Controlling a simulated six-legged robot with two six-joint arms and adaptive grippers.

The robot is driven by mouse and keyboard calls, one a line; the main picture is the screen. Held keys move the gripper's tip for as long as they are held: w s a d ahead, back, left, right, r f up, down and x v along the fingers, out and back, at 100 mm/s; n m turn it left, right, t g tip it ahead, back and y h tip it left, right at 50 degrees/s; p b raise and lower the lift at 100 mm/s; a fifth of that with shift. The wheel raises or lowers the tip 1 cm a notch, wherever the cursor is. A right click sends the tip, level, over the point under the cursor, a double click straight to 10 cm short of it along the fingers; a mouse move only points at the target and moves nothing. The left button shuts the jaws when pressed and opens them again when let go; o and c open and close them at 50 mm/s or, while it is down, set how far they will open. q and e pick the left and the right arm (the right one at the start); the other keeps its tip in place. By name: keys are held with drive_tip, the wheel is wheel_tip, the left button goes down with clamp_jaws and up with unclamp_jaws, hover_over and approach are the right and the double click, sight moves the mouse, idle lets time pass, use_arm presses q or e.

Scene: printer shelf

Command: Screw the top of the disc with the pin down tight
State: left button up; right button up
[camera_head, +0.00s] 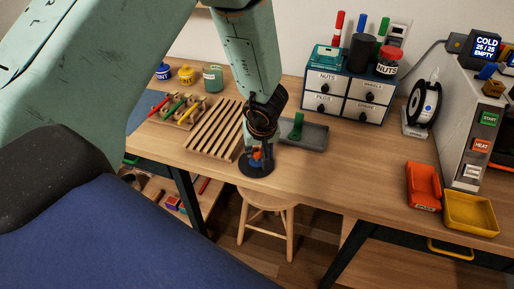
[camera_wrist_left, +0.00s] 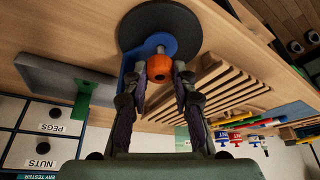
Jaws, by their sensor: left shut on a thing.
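The dark round disc (camera_head: 256,171) lies flat on the wooden table near its front edge. It also shows in the left wrist view (camera_wrist_left: 188,35). An orange top (camera_wrist_left: 158,68) sits at the disc's middle, with a blue part (camera_wrist_left: 130,62) beside it. My left gripper (camera_head: 257,154) reaches down from above over the disc. In the left wrist view its two fingers (camera_wrist_left: 160,74) are on either side of the orange top and shut on it. My right gripper is in neither view.
A slatted wooden rack (camera_head: 211,130) stands left of the disc. A grey tray (camera_head: 315,139) with a green piece lies behind it on the right. A drawer cabinet (camera_head: 341,97) is at the back. Orange (camera_head: 423,187) and yellow (camera_head: 470,213) bins sit at right. The table right of the disc is clear.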

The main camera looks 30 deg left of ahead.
use_arm(q)
drive_tip(key=shift+f, duration=0.35)
idle(0.8)
drive_tip(key=shift+p, duration=0.45)
drive_tip(key=shift+s, duration=0.1)
drive_tip(key=o, duration=1)
drive_tip(key=shift+r, duration=0.1)
wheel_tip(320, 180, up, 7)
drive_tip(key=p, duration=0.8)
drive_tip(key=shift+p, duration=0.3)
